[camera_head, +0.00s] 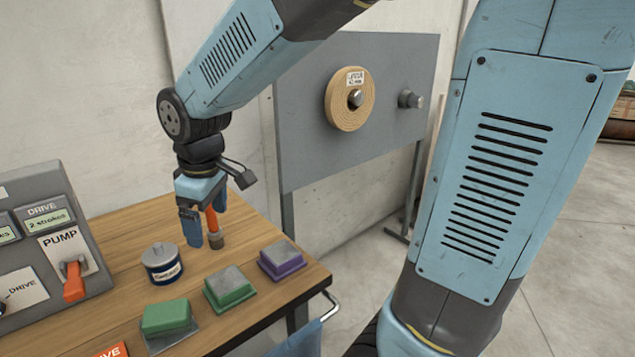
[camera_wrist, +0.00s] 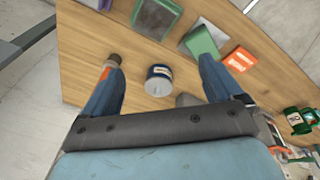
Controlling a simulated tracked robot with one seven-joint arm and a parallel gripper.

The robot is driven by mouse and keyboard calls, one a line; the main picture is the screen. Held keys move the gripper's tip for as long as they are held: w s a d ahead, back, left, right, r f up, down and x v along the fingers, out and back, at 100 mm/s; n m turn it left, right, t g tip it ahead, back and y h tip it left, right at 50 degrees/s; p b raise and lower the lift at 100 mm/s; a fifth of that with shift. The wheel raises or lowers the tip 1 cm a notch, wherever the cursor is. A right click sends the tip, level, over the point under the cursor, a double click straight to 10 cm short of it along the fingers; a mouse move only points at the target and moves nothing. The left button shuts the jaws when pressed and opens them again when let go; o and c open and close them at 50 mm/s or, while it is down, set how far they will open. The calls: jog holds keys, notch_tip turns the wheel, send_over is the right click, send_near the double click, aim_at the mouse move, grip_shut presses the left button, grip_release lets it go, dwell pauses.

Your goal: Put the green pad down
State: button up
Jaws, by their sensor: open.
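A green pad (camera_head: 167,317) lies on a grey plate near the table's front edge in the head view. Beside it stands a green block with a grey top (camera_head: 229,287). Both show at the top of the wrist view, the green pad (camera_wrist: 203,42) and the grey-topped block (camera_wrist: 155,17). My gripper (camera_head: 206,230) is over the table behind them, pointing down. In the wrist view its fingers (camera_wrist: 161,66) are spread, with nothing held between them. An orange-handled tool with a brown end (camera_head: 216,238) is close to one finger; whether they touch is unclear.
A labelled can (camera_head: 162,263) stands near my gripper. A purple block with a grey top (camera_head: 282,260) is near the table's right corner. A grey control box (camera_head: 45,240) with an orange pump lever is at left. A grey panel with a tape roll (camera_head: 350,98) stands behind.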

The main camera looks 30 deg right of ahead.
jog(key=s+d+r+m+t, duration=0.2)
jog(key=s+d+r+m, duration=0.2)
jog(key=d, duration=0.4)
jog(key=s+d+r+m+t, duration=0.1)
jog(key=s+d+r+m, duration=0.3)
jog(key=d, duration=0.5)
jog(key=s+m, duration=0.2)
jog(key=s, duration=0.1)
jog(key=shift+s+d+m+t+h, duration=0.15)
jog(key=shift+d+m+t+h, duration=0.15)
jog(key=shift+t, duration=0.1)
jog(key=shift+r, duration=0.1)
